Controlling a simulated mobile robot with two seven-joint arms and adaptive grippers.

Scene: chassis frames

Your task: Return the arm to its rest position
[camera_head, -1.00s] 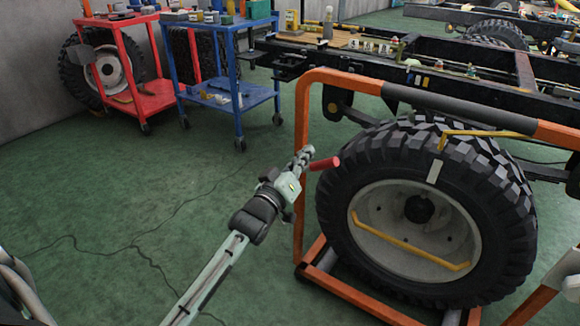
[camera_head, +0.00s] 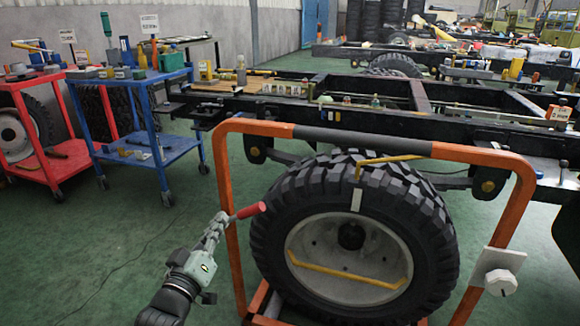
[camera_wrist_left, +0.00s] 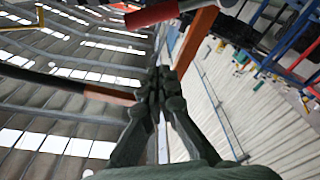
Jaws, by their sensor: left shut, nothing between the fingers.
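My left gripper (camera_head: 221,218) comes in from the lower left in the head view. Its fingers are shut and empty, pointing up beside the left post of an orange tyre frame (camera_head: 229,185). The tips are close to a red handle (camera_head: 250,210) on that frame; I cannot tell whether they touch. In the left wrist view the shut fingers (camera_wrist_left: 160,78) point up, with the red handle (camera_wrist_left: 152,12) beyond them at the top. My right gripper is not in view.
A large tyre (camera_head: 278,215) stands in the frame. A white plate with a knob (camera_head: 500,281) is on the frame's right post. A blue cart (camera_head: 172,155) and a red cart (camera_head: 40,165) stand at left; a black chassis (camera_head: 430,118) lies behind.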

